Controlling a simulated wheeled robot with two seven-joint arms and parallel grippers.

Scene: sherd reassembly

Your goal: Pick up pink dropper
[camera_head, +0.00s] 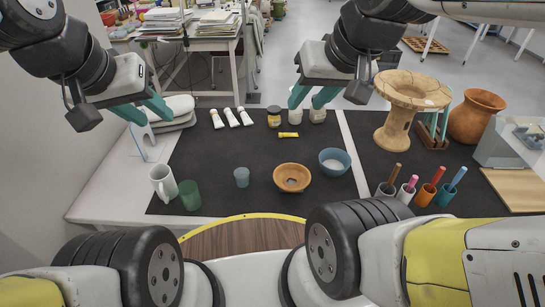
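The pink dropper (412,183) stands tilted in a small pale grey cup (404,197) at the right of the dark mat; only its upper part shows. Brown (396,172), orange-red (437,176) and blue (458,178) droppers stand in cups beside it. My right gripper (309,100) is open and empty near the back of the mat, by two small jars, far to the left of and behind the pink dropper. My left gripper (156,116) is open and empty over the table's back left, near a pale stack.
A blue bowl (335,161), an orange bowl (292,178) and a blue cup (242,177) stand mid-mat. A tall clay stand (393,132) and a clay pot (475,118) rise behind the droppers. A white mug (163,183) and green cup (190,195) are front left.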

